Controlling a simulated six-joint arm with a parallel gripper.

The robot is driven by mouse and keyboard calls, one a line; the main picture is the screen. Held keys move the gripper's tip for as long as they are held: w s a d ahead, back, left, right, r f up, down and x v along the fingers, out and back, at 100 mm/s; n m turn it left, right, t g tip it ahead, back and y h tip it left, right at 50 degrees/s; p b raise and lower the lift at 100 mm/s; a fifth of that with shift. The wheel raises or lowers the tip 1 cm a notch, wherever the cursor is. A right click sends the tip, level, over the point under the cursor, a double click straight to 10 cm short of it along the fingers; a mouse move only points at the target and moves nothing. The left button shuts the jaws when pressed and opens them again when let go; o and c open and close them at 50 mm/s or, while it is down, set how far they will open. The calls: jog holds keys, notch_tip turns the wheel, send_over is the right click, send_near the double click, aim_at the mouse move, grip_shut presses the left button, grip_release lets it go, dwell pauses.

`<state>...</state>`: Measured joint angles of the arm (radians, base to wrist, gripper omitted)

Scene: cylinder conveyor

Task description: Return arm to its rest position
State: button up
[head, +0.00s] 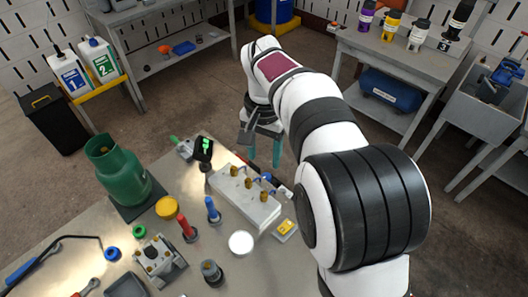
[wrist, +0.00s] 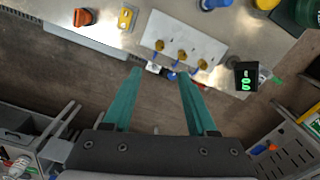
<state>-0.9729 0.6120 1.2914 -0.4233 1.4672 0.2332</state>
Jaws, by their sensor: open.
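My gripper (head: 262,148) hangs past the far edge of the workbench, over the floor, at the end of my bent arm. In the wrist view my gripper (wrist: 154,72) shows two teal fingers spread apart with nothing between them. The white manifold block (head: 246,200) with several brass fittings lies on the bench close by. In the wrist view the block (wrist: 205,48) is just beyond the fingertips, apart from them.
The metal workbench (head: 140,228) carries a green gas cylinder (head: 122,172), a green-lit display (head: 203,150), a red bottle (head: 187,230) and a blue one (head: 212,210). Tables stand behind, one with several bottles. Open floor (head: 190,100) lies beyond the bench.

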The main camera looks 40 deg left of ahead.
jog(key=w+d+r+m, duration=0.1)
jog(key=d+r, duration=0.1)
jog(key=d, duration=0.4)
jog(key=w+d+r+m, duration=0.1)
jog(key=w+d+r, duration=0.1)
jog(key=d, duration=0.5)
jog(key=s+d+r+m+y, duration=0.1)
jog(key=s+d+m, duration=0.15)
jog(key=d, duration=0.45)
jog(key=s+d+r+m, duration=0.1)
jog(key=s+d, duration=0.2)
jog(key=d, duration=0.5)
jog(key=s+d+f+m, duration=0.3)
jog(key=s+d, duration=0.4)
jog(key=s, duration=0.4)
jog(key=shift+d+f+m+y, duration=0.3)
jog(key=shift+f+m+y, duration=0.1)
jog(key=shift+f, duration=0.2)
jog(key=shift+r, duration=0.1)
